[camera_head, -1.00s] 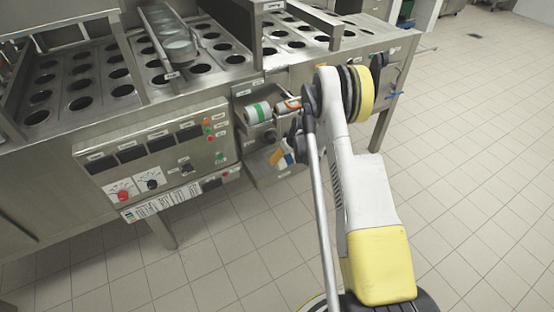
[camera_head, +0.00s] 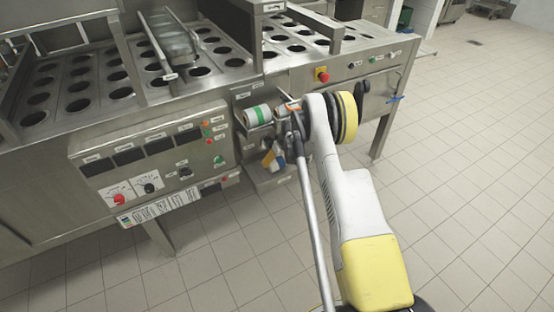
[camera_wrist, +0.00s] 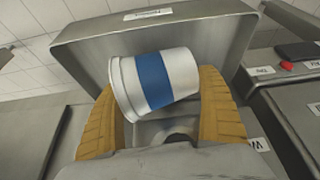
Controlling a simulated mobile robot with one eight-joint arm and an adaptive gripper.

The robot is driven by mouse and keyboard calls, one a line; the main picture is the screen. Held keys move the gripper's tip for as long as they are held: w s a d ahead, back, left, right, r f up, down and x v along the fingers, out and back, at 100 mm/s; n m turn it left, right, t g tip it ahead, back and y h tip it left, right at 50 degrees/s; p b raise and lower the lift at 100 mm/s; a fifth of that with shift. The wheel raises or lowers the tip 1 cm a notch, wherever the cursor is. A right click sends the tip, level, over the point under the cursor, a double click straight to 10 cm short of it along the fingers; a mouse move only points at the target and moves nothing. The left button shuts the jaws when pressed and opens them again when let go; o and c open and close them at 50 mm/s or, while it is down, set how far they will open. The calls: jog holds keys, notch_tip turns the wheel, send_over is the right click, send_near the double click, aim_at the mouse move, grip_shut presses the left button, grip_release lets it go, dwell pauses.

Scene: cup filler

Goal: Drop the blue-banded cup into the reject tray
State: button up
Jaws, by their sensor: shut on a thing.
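The blue-banded cup (camera_wrist: 158,80) is white with a wide blue band. It lies tilted on its side between the yellow fingers of my gripper (camera_wrist: 168,92) in the wrist view. My gripper is shut on it. In the head view the cup (camera_head: 268,159) shows small below the shelf, partly covered by my gripper (camera_head: 277,157). A labelled metal tray (camera_wrist: 88,52), which looks like the reject tray, surrounds the cup's far side in the wrist view. In the head view, its front edge (camera_head: 275,182) shows below the cup. I cannot tell whether the cup touches the tray.
A green-banded cup (camera_head: 257,115) lies on its side just above, beside an orange-marked item (camera_head: 293,106) partly hidden by my arm. The control panel (camera_head: 150,165) stands close on the left. A red stop button (camera_head: 321,75) is at right. The tiled floor (camera_head: 470,180) at right is clear.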

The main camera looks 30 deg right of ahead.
jog(key=shift+f, duration=0.4)
jog(key=o, duration=0.6)
jog(key=shift+o, duration=0.2)
jog(key=p+v, duration=0.4)
jog(key=v, duration=0.9)
jog(key=shift+w+r, duration=0.2)
